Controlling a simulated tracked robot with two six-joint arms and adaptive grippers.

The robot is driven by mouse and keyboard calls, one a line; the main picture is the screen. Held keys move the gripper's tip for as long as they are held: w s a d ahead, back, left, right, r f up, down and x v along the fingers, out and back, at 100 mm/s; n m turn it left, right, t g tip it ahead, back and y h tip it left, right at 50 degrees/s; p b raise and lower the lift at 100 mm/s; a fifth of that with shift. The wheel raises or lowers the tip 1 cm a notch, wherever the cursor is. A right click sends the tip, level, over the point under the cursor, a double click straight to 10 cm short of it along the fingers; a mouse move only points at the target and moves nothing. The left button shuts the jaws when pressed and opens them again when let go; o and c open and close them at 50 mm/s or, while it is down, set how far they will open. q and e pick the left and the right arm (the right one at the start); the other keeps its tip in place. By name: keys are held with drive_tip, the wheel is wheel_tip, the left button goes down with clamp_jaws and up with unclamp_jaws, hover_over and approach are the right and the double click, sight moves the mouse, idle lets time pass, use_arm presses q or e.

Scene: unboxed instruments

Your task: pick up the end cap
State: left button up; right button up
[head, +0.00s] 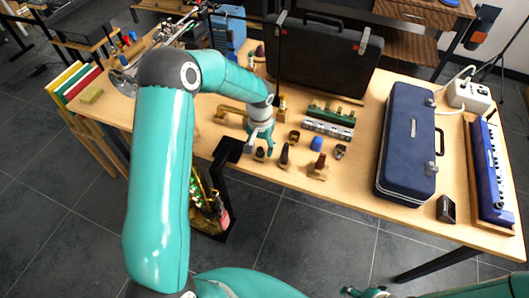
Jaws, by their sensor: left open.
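Small parts lie on the wooden table in front of my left gripper (262,143), which is open, points down and seems empty. Just below its fingers is a small dark, brassy piece (259,155), which may be the end cap; I cannot be sure at this size. I cannot tell whether the fingers touch it. My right gripper (365,292) shows only small at the bottom edge, far from the table, and its jaws are unclear.
A blue case (409,140) stands to the right, a black case (325,60) behind. The front strip left of the blue case is clear.

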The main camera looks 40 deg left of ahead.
use_arm(q)
drive_tip(key=c, duration=0.9)
drive_tip(key=shift+o, duration=0.2)
drive_tip(key=shift+r, duration=0.2)
